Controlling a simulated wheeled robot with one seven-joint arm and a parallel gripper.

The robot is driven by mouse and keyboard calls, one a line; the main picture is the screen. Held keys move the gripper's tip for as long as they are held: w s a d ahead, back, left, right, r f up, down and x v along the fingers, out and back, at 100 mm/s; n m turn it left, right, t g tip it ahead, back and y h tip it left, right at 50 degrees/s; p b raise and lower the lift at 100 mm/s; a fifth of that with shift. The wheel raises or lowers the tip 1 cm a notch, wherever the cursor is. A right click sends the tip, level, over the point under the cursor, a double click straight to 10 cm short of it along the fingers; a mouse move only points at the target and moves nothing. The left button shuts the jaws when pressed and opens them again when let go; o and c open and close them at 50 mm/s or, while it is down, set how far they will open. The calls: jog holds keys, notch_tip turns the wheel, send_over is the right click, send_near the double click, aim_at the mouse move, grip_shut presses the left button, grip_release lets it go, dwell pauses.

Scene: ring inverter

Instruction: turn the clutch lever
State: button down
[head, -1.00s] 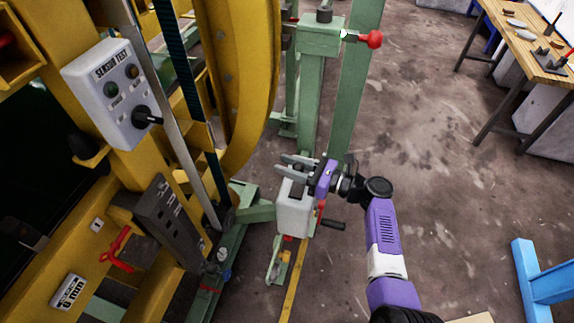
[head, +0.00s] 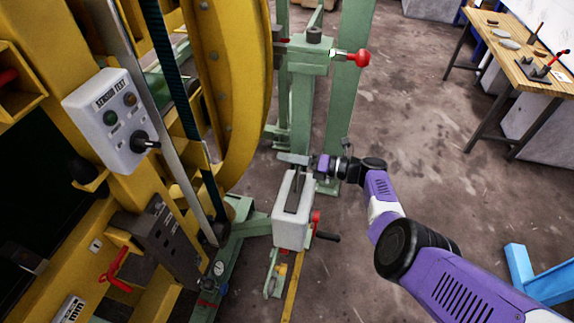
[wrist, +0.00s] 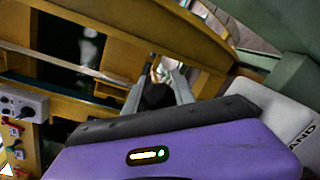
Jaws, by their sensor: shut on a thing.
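The clutch box (head: 292,225) is a pale grey housing on the green frame in the head view, with a dark slot and lever (head: 294,192) along its top. My gripper (head: 292,158) is at the far end of that box, its fingers pointing left. In the wrist view the two grey fingers (wrist: 158,80) are shut on a black knob (wrist: 158,96), apparently the clutch lever's end.
A green post with a red knob (head: 362,58) stands behind my gripper. A yellow ring frame (head: 235,80) and a sensor test box (head: 112,122) are to the left. A red-jointed black crank (head: 326,236) sticks out right of the clutch box.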

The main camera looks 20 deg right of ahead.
jog(key=shift+w+d+f+m+b, duration=0.3)
jog(key=shift+w+d+m+b, duration=0.2)
jog(key=shift+w+m+b, duration=0.15)
jog(key=c, duration=1)
grip_release()
jog(key=shift+c, duration=0.2)
jog(key=f+p+v, duration=0.1)
jog(key=p+v, duration=0.1)
jog(key=v, duration=0.5)
jog(key=shift+s+d+r, duration=0.25)
jog(key=shift+d+r, duration=0.1)
jog(key=shift+r, duration=0.1)
jog(key=shift+d, duration=0.1)
